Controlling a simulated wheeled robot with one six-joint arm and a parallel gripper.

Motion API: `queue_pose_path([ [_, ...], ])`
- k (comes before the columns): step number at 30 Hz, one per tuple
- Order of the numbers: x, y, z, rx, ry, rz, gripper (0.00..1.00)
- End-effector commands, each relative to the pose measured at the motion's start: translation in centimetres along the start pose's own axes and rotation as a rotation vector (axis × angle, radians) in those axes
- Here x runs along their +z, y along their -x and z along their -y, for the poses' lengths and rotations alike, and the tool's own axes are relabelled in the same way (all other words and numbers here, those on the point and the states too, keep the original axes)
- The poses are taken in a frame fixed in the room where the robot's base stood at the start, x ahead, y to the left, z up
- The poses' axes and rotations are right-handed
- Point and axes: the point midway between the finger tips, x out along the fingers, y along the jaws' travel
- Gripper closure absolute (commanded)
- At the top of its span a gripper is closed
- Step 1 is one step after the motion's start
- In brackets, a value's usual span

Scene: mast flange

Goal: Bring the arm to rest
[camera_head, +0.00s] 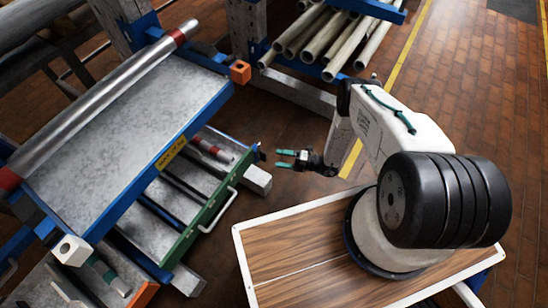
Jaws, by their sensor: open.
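My gripper (289,159) is at the end of my white and black arm, near the middle of the camera_head view. Its two teal fingers are apart, with nothing between them. It points left, toward the front corner of a green-fronted drawer (190,229), and a small gap shows between them. My arm rises from the wood-topped base at lower right, reaches back and folds down toward the gripper.
A blue-framed rack with a grey metal shelf (115,130) stands at left, with a steel roller (95,98) along its far edge. The green drawer sticks out below, holding a red-banded cylinder (212,149). Pipes (335,35) lie on a rack behind. Brick floor (470,90) is clear at right.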

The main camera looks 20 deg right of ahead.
Motion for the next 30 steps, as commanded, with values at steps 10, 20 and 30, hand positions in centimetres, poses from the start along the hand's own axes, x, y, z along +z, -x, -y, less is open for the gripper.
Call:
queue_pose_path([
  [10, -0.1, 2.4, 0.1, -0.001, -0.002, -0.003, 0.13],
  [20, -0.1, 2.4, 0.0, -0.001, -0.002, -0.003, 0.13],
  [30, -1.3, 2.4, 0.5, -0.016, 0.139, -0.046, 0.13],
])
